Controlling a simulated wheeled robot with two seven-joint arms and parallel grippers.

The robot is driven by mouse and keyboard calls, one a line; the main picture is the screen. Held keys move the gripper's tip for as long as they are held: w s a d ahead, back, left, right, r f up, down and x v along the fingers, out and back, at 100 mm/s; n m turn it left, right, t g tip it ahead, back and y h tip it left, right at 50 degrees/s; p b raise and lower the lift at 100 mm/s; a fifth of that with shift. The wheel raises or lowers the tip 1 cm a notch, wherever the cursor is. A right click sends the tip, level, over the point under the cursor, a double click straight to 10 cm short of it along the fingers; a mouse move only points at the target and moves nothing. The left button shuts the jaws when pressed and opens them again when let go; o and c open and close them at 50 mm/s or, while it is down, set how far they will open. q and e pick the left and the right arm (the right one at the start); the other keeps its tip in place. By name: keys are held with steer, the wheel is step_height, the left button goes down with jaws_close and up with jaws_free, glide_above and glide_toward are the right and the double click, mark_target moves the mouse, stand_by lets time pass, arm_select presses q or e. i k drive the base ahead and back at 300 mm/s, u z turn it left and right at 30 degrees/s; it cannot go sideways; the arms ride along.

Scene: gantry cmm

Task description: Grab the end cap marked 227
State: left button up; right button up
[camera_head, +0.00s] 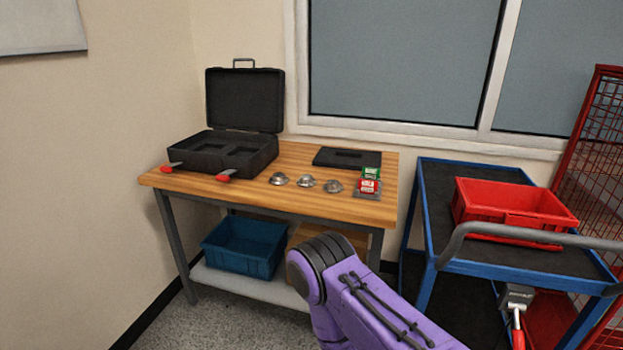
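Three small silver metal pieces that look like end caps lie in a row on the wooden workbench (225,193): a left one (279,179), a middle one (305,181) and a right one (333,186). Any numbers on them are too small to read, so I cannot tell which is marked 227. One of my purple arms (385,310) reaches in from the lower right, its bent joint in front of the bench. Neither gripper shows in the head view.
An open black case (243,105) stands at the bench's left. Right of the caps are green (371,172) and red (368,186) small boxes; a black flat tray (347,157) lies behind. A blue cart (433,215) with a red bin (510,205) stands right. A blue bin (240,248) sits below.

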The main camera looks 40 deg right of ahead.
mark_target(306, 180)
steer(key=z, duration=0.6)
steer(key=i, duration=0.9)
steer(key=z, duration=0.7)
